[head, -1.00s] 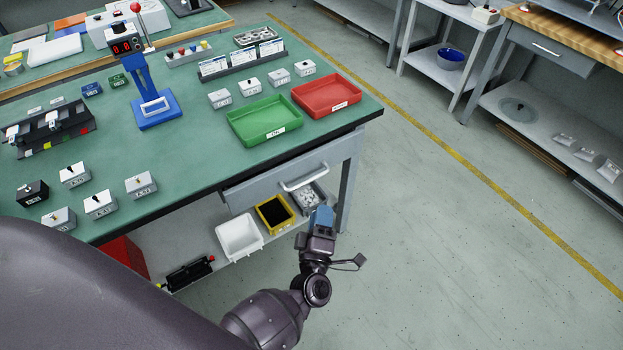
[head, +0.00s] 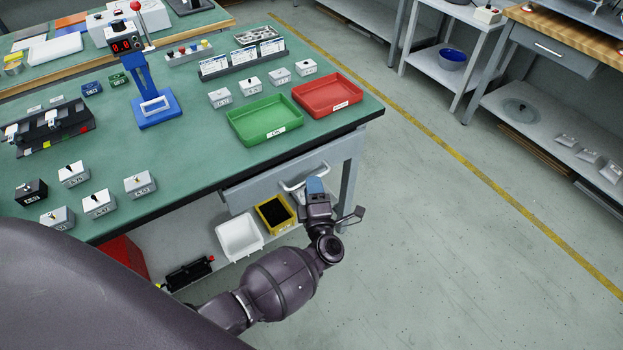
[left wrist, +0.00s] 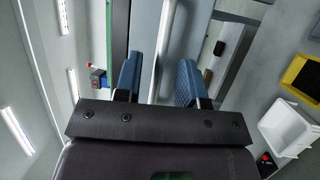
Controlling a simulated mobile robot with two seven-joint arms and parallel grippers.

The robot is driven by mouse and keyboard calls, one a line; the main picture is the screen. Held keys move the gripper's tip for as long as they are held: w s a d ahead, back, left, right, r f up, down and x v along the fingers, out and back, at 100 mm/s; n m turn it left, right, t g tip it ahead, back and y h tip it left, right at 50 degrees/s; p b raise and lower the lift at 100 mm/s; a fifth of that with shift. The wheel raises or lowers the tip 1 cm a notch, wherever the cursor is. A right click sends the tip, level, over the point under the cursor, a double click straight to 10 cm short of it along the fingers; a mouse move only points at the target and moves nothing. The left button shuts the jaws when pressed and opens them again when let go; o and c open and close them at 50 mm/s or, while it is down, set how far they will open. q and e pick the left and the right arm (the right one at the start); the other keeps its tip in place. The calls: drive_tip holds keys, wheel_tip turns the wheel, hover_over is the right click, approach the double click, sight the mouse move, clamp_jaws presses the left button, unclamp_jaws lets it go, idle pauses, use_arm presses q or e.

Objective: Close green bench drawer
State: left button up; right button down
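The green-topped bench (head: 200,150) has a grey drawer (head: 255,190) under its front right edge, with a pale bar handle (head: 289,187). How far the drawer stands out is hard to tell. My left gripper (head: 315,186) is at the handle's right end in the head view and hides part of it. In the left wrist view, the blue fingers of my left gripper (left wrist: 158,75) are apart, with the handle bar (left wrist: 164,45) running between them. A gap shows on both sides of the bar. My right gripper is in neither view.
Below the drawer, a white bin (head: 239,237) and a yellow bin (head: 275,214) stand on the lower shelf. A green tray (head: 264,121) and a red tray (head: 328,95) sit on the bench top. The floor to the right is clear.

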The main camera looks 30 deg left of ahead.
use_arm(q)
drive_tip(key=shift+x, duration=1.3)
clamp_jaws()
